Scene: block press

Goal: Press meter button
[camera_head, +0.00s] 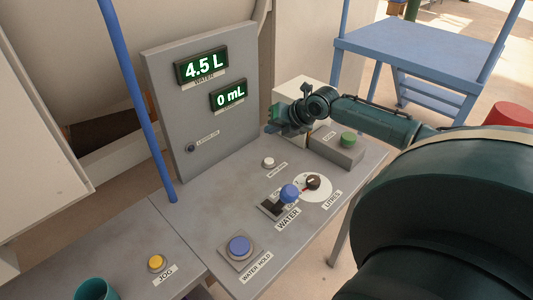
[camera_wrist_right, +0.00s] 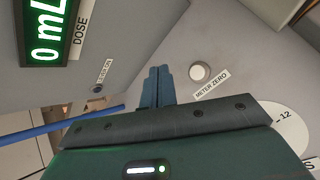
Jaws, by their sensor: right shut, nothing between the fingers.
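The white round button labelled METER ZERO (camera_head: 268,162) sits on the grey console's sloping panel, below the upright display board. It also shows in the right wrist view (camera_wrist_right: 200,72), just right of my fingertips. My right gripper (camera_head: 274,128) is shut and empty, above and slightly beyond the button in the head view. In the right wrist view its closed fingers (camera_wrist_right: 158,72) appear apart from the button, though their height above the panel is hard to tell. The water display (camera_head: 203,67) reads 4.5 L and the dose display (camera_head: 230,95) reads 0 mL. My left gripper is not in view.
Near the button are a blue-topped WATER lever (camera_head: 289,194), a LITRES dial (camera_head: 313,182) and a green button (camera_head: 348,139). Blue WATER HOLD (camera_head: 239,246) and yellow JOG (camera_head: 156,262) buttons sit nearer. A blue post (camera_head: 139,100) stands left of the board.

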